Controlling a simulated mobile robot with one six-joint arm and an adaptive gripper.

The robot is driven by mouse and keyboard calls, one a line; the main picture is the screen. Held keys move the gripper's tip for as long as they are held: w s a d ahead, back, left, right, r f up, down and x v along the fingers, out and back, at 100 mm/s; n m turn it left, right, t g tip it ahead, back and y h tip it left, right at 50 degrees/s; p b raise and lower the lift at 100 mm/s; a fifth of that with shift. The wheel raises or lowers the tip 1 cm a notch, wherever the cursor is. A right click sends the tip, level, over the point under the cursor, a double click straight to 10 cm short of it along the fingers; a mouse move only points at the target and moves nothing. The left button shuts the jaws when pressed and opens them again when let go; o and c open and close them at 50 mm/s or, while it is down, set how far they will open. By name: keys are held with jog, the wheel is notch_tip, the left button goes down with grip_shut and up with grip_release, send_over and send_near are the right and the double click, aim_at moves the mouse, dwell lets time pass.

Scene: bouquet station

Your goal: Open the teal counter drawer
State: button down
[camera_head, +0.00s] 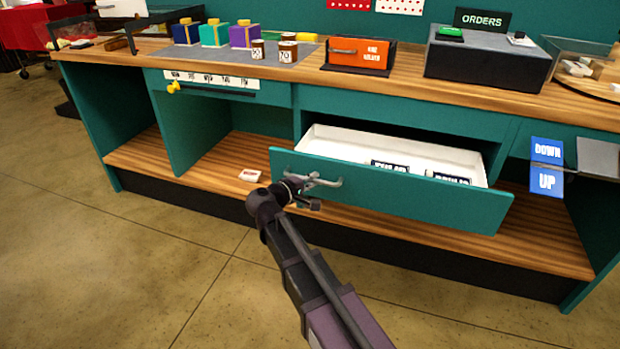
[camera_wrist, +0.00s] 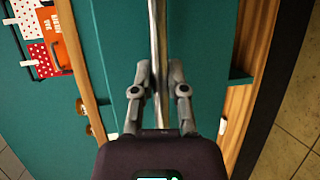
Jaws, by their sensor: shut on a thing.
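The teal counter drawer (camera_head: 410,200) stands pulled out from the counter. Its white inside shows, with dark blue labelled items (camera_head: 390,166) in it. Its metal handle (camera_head: 325,182) is at the left part of the front panel. My gripper (camera_head: 303,187) is at the handle and shut on it. In the wrist view, the handle bar (camera_wrist: 158,35) runs between the two fingers of my gripper (camera_wrist: 158,72). The teal panel shows behind it. The fingertip contact is small and partly hidden in the head view.
The wooden countertop (camera_head: 125,50) holds small boxes (camera_head: 215,33), an orange box (camera_head: 358,53) and a dark box (camera_head: 487,62) by an orders sign (camera_head: 482,20). Blue down and up signs (camera_head: 547,165) hang at right. A lower wooden shelf (camera_head: 215,150) holds a small white box (camera_head: 250,175). The front floor is clear.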

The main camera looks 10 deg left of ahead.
jog(key=shift+w+a, duration=0.1)
jog(key=shift+a, duration=0.05)
jog(key=c, duration=0.6)
grip_release()
jog(key=shift+c, duration=0.2)
jog(key=shift+w, duration=0.1)
